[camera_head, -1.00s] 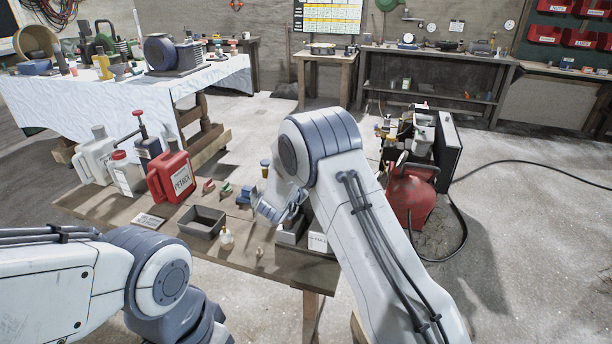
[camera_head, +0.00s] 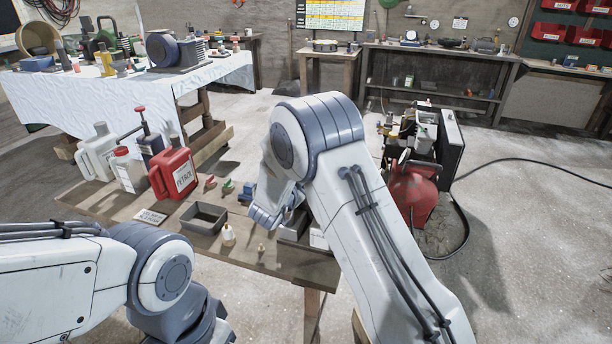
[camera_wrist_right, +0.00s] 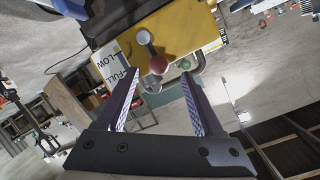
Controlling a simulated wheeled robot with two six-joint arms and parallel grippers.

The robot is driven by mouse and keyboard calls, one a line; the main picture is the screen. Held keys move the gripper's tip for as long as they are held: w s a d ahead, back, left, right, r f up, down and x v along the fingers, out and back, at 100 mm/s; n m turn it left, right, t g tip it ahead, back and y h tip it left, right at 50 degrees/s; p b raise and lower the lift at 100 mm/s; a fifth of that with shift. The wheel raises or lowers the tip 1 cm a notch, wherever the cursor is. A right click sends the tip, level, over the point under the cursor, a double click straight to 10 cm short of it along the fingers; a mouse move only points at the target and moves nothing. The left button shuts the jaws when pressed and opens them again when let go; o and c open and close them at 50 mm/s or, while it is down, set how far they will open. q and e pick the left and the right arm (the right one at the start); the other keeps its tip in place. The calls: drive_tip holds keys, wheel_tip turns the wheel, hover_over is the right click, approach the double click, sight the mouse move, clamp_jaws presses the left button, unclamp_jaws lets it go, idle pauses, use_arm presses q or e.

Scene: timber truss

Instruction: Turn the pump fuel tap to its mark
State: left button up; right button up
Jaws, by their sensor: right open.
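In the right wrist view a yellow panel (camera_wrist_right: 178,36) carries a short lever (camera_wrist_right: 149,46) with a pale round pivot and a red ball knob (camera_wrist_right: 158,66). This looks like the pump fuel tap. A white label (camera_wrist_right: 114,68) reading LOW and FULL is beside it. My right gripper (camera_wrist_right: 159,78) is open, with the knob just beyond and between its fingertips. Contact cannot be seen. A green round part (camera_wrist_right: 185,64) is near the right finger. In the head view my right arm hides this gripper and the panel. My left gripper is out of view.
In the head view a low bench holds a red petrol can (camera_head: 174,173), white containers (camera_head: 97,155), an open grey tray (camera_head: 204,217) and small parts. A red-tanked machine (camera_head: 410,190) stands right of my arm, its hose on the floor. The floor at right is mostly clear.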

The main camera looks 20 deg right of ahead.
drive_tip(key=v, duration=0.5)
drive_tip(key=shift+s+a+r, duration=0.1)
drive_tip(key=shift+s+a, duration=0.1)
drive_tip(key=shift+s, duration=0.05)
drive_tip(key=s+d+f+n+g+y, duration=0.15)
drive_tip(key=s+n+g+y, duration=0.45)
drive_tip(key=s, duration=0.7)
drive_tip(key=s+d+f+n+g+y, duration=0.1)
drive_tip(key=s+f+n+g+y, duration=0.15)
drive_tip(key=s+n, duration=0.7)
drive_tip(key=s+a+r+n+g+p, duration=0.3)
drive_tip(key=s+a+r+n+p, duration=0.2)
drive_tip(key=s+a+r+p, duration=0.6)
drive_tip(key=s+a+r, duration=0.2)
drive_tip(key=s+r, duration=0.4)
drive_tip(key=shift+a+g+y, duration=0.25)
drive_tip(key=shift+g+y, duration=0.1)
